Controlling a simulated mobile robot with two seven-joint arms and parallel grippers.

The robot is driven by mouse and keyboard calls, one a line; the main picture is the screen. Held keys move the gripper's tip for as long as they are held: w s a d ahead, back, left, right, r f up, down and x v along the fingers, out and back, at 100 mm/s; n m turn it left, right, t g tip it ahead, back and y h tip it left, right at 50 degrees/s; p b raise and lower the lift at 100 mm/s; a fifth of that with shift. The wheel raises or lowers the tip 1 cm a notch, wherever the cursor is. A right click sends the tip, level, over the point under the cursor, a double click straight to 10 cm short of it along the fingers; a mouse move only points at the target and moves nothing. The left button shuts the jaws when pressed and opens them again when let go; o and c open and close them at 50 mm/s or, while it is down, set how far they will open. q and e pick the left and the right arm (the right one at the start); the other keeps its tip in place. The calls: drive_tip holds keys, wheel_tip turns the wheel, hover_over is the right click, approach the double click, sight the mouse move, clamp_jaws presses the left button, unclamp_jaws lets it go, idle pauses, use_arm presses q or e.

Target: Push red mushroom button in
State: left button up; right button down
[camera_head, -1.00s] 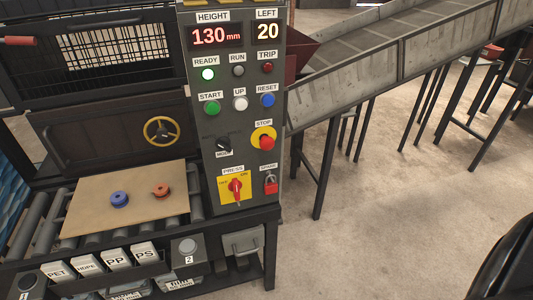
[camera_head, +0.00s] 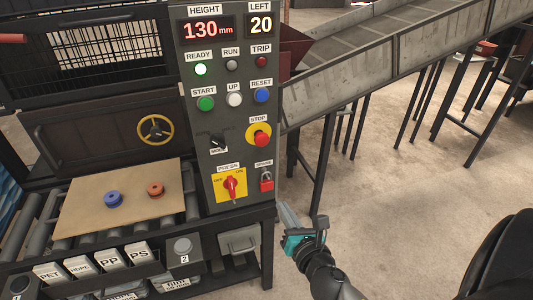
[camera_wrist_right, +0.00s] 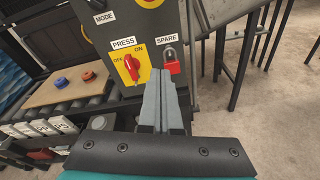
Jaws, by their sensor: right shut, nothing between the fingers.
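The red mushroom button (camera_head: 261,138) labelled STOP sits on a yellow backing on the grey control panel (camera_head: 218,145), right of the MODE knob. In the right wrist view a red and yellow part of it (camera_wrist_right: 149,2) shows at the top edge. My right gripper (camera_head: 284,208) is below and right of the panel in the head view, apart from the button. In the right wrist view its fingers (camera_wrist_right: 161,75) are together and empty, in front of the lower panel between the PRESS switch and the SPARE padlock. My left gripper is not in view.
The red PRESS switch (camera_head: 231,184) and red padlock (camera_head: 266,181) are below the button. START (camera_head: 205,104), UP (camera_head: 234,99) and RESET (camera_head: 262,96) buttons are above it. A board (camera_head: 130,202) with blue and orange pieces lies on rollers.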

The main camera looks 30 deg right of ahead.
wheel_tip(320, 180, up, 8)
drive_tip(key=n+t, duration=0.1)
drive_tip(key=n, duration=0.2)
drive_tip(key=shift+d+n+t+h, duration=0.15)
drive_tip(key=shift+n+t+h, duration=0.15)
drive_tip(key=shift+t+h, duration=0.1)
drive_tip(key=shift+w, duration=0.25)
approach(263, 142)
drive_tip(key=x, duration=0.7)
